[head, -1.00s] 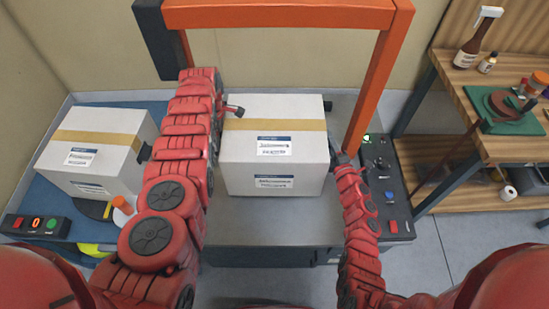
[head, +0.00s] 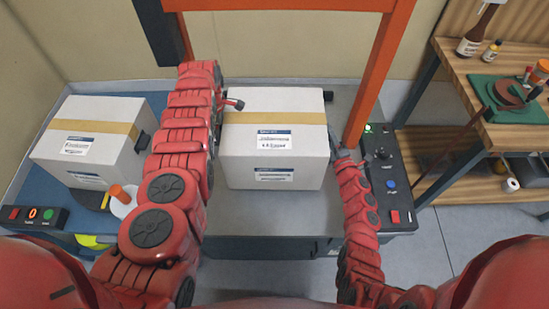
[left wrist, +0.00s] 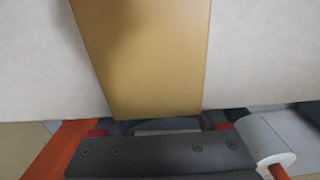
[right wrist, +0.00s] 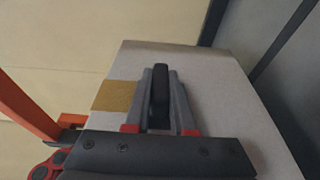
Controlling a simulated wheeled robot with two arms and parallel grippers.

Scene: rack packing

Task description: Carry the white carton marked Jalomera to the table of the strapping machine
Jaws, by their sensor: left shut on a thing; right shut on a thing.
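A white carton (head: 300,160) with a tan tape band and blue-topped labels is between my two grippers over the strapping machine's grey table (head: 240,215). Its label print is too blurred to read surely. My left gripper (head: 233,104) is shut on its left side, and my right gripper (head: 338,153) is shut on its right side. The carton is upright; I cannot tell whether its underside touches the table. The left wrist view shows its white face and tape (left wrist: 150,60) close up. The right wrist view shows its side (right wrist: 215,95) against the fingers.
A similar white carton (head: 110,155) stands on a blue surface (head: 35,200) at the left, by a button box (head: 33,217). The machine's orange arch (head: 375,85) rises behind and right of the held carton. A control panel (head: 402,185) and wooden workbench (head: 515,135) are at the right.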

